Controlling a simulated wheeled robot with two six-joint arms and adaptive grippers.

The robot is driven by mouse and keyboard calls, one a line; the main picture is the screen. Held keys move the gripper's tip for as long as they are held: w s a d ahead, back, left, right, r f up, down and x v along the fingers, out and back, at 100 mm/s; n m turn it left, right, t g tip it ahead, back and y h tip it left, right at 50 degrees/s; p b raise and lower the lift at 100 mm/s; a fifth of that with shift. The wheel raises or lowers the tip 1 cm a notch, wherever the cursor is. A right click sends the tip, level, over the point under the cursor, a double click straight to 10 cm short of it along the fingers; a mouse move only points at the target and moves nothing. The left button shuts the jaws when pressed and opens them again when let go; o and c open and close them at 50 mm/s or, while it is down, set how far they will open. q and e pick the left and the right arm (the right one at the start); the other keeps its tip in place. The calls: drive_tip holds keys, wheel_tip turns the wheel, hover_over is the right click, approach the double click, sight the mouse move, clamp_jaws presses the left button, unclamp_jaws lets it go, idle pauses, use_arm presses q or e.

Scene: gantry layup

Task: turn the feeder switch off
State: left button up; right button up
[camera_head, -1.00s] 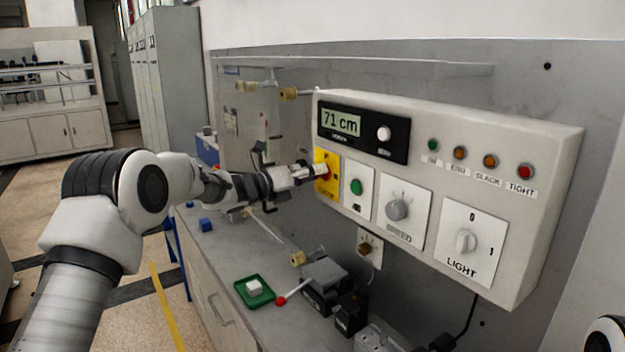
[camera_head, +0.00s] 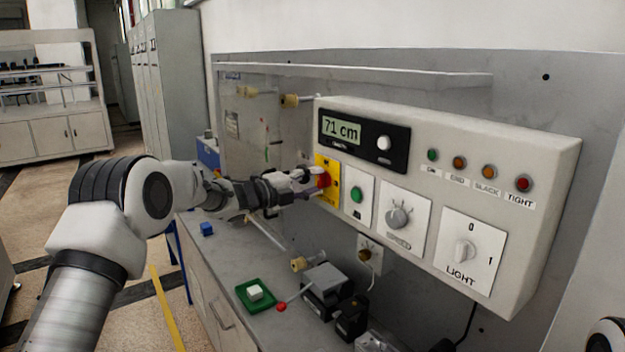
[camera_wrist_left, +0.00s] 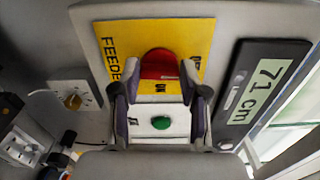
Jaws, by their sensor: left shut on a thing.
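The feeder switch is a red knob (camera_head: 324,180) on a yellow plate (camera_head: 332,192) at the left end of the control box. In the left wrist view the plate (camera_wrist_left: 195,32) reads FEEDER and ON, and the red knob (camera_wrist_left: 158,64) sits between my fingers. My left gripper (camera_head: 318,182) reaches it from the left and is shut on the knob, one finger on each side. It also shows in the wrist view (camera_wrist_left: 160,78). Which way the knob points is not clear. My right gripper is not in view.
The control box (camera_head: 555,190) also has a green button (camera_head: 356,194), a speed knob (camera_head: 398,217), a light knob (camera_head: 465,250) and a 71 cm display (camera_head: 341,130). Below, the bench holds a green tray (camera_head: 243,297) with a white block and a blue block (camera_head: 206,229).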

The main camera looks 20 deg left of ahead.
use_arm(q)
drive_tip(key=shift+n, duration=0.5)
drive_tip(key=o, duration=1.1)
drive_tip(key=shift+o, duration=0.2)
drive_tip(key=v, duration=1.2)
drive_tip(key=shift+w, duration=0.1)
